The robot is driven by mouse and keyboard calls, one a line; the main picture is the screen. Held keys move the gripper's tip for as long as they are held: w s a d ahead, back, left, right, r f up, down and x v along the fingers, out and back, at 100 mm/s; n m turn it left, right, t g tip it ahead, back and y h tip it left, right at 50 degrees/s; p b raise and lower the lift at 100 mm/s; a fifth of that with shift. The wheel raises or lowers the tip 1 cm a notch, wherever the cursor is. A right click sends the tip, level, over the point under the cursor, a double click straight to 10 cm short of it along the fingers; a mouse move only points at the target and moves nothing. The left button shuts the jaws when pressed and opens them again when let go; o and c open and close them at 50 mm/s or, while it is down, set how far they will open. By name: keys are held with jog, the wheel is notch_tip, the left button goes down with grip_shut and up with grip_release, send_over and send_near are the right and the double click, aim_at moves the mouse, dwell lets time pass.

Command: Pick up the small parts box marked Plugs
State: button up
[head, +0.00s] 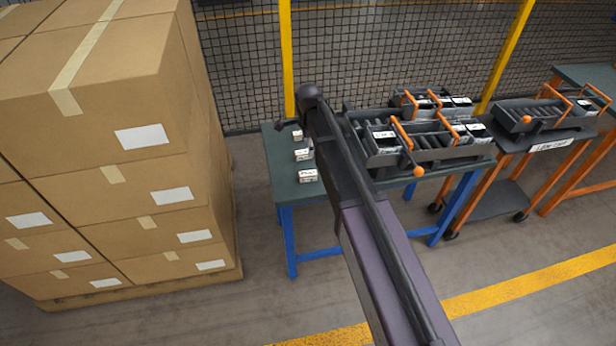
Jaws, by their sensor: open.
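Three small pale parts boxes with white labels stand in a row on the left part of a blue-legged table's dark top (290,190): a near box (308,176), a middle box (302,155) and a far box (297,135). Their print is too small to read, so I cannot tell which is marked Plugs. My arm reaches over the table, just right of the boxes. My gripper (286,125) shows small and dark at the arm's far end, close to the far box. It is open, and I see nothing held in it. The arm hides part of the tabletop.
Dark racks with orange handles (420,140) fill the table's right side. A cart (550,140) with a similar rack stands to the right. Stacked cartons (140,140) rise close on the left. A mesh fence (240,75) with yellow posts runs behind. Floor is clear in front.

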aim_at(308, 173)
jog(key=shift+f, duration=0.1)
notch_tip(308, 173, down, 8)
jog(key=b, duration=0.8)
jog(key=shift+f+b, duration=0.25)
jog(key=shift+b, duration=0.05)
jog(key=shift+f, duration=0.15)
jog(key=shift+s+a+f+b, duration=0.1)
jog(key=shift+f+b, duration=2.35)
jog(key=shift+b, duration=0.15)
grip_shut()
